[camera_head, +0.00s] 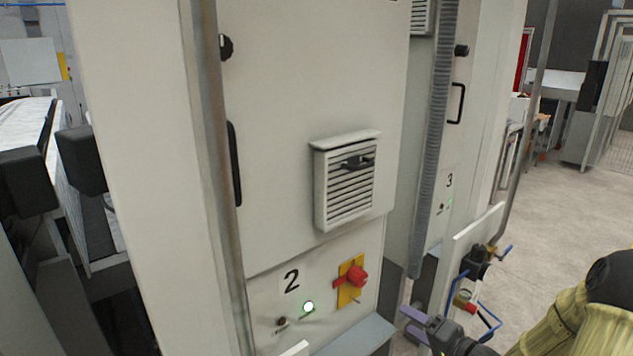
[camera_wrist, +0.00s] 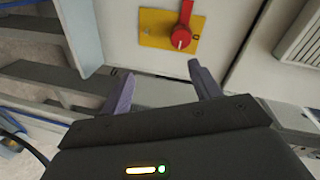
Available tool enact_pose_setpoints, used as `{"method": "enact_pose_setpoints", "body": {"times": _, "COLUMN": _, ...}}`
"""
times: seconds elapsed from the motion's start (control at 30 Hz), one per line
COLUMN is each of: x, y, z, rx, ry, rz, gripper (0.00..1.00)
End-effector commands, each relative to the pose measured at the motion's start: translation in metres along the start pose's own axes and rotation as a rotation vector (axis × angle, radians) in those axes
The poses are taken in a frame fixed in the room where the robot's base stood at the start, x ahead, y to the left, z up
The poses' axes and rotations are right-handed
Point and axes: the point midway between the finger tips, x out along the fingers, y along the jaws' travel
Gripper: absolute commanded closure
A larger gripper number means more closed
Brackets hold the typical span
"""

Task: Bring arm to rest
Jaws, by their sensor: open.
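My gripper (camera_head: 408,320) is at the lower right of the head view, in front of the cabinet marked 2 and to the right of its red switch. Its two purple fingers stand apart with nothing between them. In the wrist view my gripper (camera_wrist: 164,84) also shows open and empty. The red rotary switch (camera_head: 357,276) on its yellow plate (camera_head: 346,295) is on the lower cabinet panel. In the wrist view the red switch (camera_wrist: 183,32) lies beyond the fingertips, with a visible gap. My yellow-sleeved arm enters from the lower right corner.
A panel with a blue rail (camera_head: 490,325) stands close behind my gripper. Open floor (camera_head: 575,210) lies at the right.

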Motion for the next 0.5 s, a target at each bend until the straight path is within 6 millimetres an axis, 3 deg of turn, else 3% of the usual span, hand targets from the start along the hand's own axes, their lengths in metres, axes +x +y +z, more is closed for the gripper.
{"method": "enact_pose_setpoints", "body": {"times": 0.1, "x": 0.015, "y": 0.008, "z": 0.008, "rx": -0.162, "ry": -0.015, "rz": 0.196, "gripper": 0.37}}
{"method": "enact_pose_setpoints", "body": {"times": 0.23, "x": 0.019, "y": 0.016, "z": 0.015, "rx": -0.334, "ry": -0.045, "rz": 0.42, "gripper": 0.37}}
{"method": "enact_pose_setpoints", "body": {"times": 0.5, "x": -0.005, "y": 0.009, "z": 0.044, "rx": -0.587, "ry": -0.19, "rz": 0.805, "gripper": 0.37}}
